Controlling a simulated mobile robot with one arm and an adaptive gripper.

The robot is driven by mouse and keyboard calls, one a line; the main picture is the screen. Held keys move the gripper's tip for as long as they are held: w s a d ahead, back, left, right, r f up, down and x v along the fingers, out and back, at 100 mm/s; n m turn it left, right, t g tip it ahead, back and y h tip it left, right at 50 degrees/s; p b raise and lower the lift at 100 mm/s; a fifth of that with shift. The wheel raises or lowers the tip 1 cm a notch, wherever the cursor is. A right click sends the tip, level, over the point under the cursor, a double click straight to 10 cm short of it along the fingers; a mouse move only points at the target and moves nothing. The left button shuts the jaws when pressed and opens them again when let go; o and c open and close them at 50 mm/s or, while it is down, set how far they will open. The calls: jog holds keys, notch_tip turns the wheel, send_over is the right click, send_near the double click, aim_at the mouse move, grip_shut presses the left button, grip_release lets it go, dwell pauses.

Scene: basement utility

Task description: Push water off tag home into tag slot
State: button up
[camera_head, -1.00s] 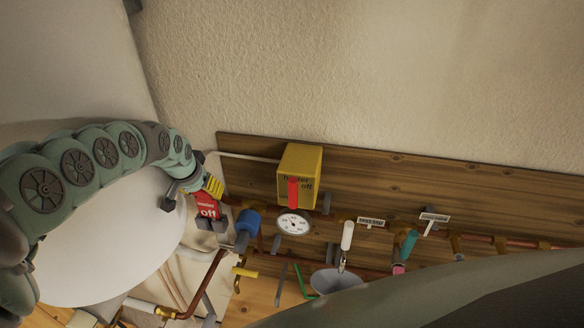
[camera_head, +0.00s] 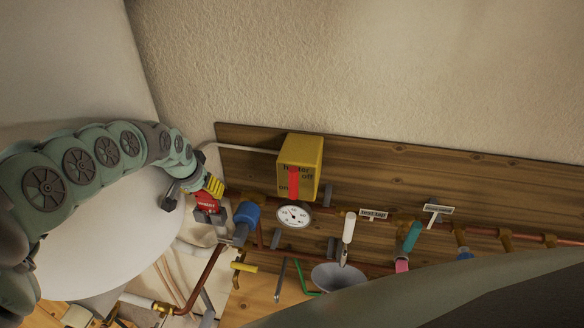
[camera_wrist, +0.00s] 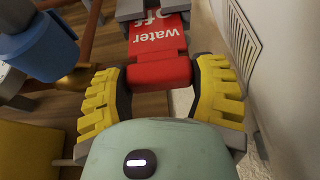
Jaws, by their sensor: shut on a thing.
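The red "water off" tag (camera_wrist: 158,45) is between the yellow-padded fingers of my gripper (camera_wrist: 160,88), which is shut on its thick red end. Its far end meets a grey bracket (camera_wrist: 140,10) at the top of the wrist view; whether it sits inside the bracket or only against it I cannot tell. In the head view, my gripper (camera_head: 213,187) holds the tag (camera_head: 206,201) at the left end of the wooden board. There "water" shows, while the tag's lower part is hidden by grey pieces (camera_head: 203,217). I cannot tell whether these are the home or the slot.
A blue cylindrical fitting (camera_head: 245,214) is close right of the tag; it also shows in the wrist view (camera_wrist: 42,45). A yellow heater box (camera_head: 301,160), a gauge (camera_head: 294,215), valves and copper pipes line the board (camera_head: 420,190). A white tank (camera_head: 105,245) stands left.

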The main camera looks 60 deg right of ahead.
jog(key=shift+d+f+b, duration=0.1)
jog(key=shift+f+b, duration=0.45)
jog(key=shift+f, duration=0.15)
jog(key=o, duration=1.3)
jog(key=shift+o, duration=0.2)
jog(key=shift+r, duration=0.1)
jog(key=shift+w+r, duration=0.1)
